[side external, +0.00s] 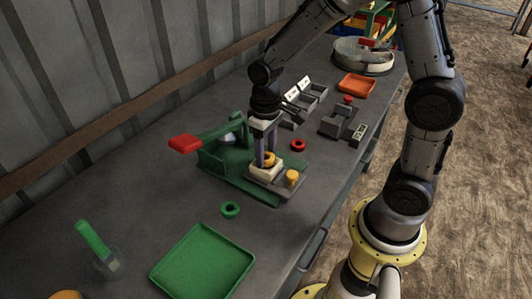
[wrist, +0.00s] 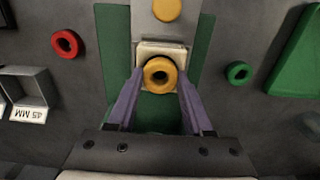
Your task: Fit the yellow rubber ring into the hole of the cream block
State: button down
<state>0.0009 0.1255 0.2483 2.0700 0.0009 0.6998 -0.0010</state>
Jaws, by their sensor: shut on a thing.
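The yellow rubber ring (wrist: 160,63) is between the fingertips of my gripper (wrist: 160,76), which is shut on it. In the side view the ring (side external: 268,159) is low, just over or at the top of the cream block (side external: 263,173). In the wrist view the cream block (wrist: 160,46) shows behind the ring, which covers its middle, so the block's hole is hidden. I cannot tell whether the ring touches the block. My gripper (side external: 265,158) points down with its purple fingers on either side of the ring.
The block sits on a green fixture (side external: 222,158) with a red handle (side external: 185,143). A yellow cylinder (side external: 292,177) stands beside the block. A red ring (side external: 298,145) and a green ring (side external: 230,209) lie nearby. A green tray (side external: 203,262) is in front; grey bins (side external: 300,105) stand behind.

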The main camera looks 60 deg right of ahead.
aim_at(266, 156)
jog(key=shift+f, duration=0.3)
jog(key=shift+s, duration=0.1)
jog(key=shift+s+f, duration=0.15)
jog(key=shift+f, duration=0.6)
jog(key=shift+c, duration=1.5)
grip_release()
notch_tip(266, 156, up, 12)
jog(key=r, duration=0.1)
jog(key=s+r+t, duration=0.4)
jog(key=s+t, duration=0.1)
jog(key=s, duration=1)
jog(key=shift+s+t, duration=0.3)
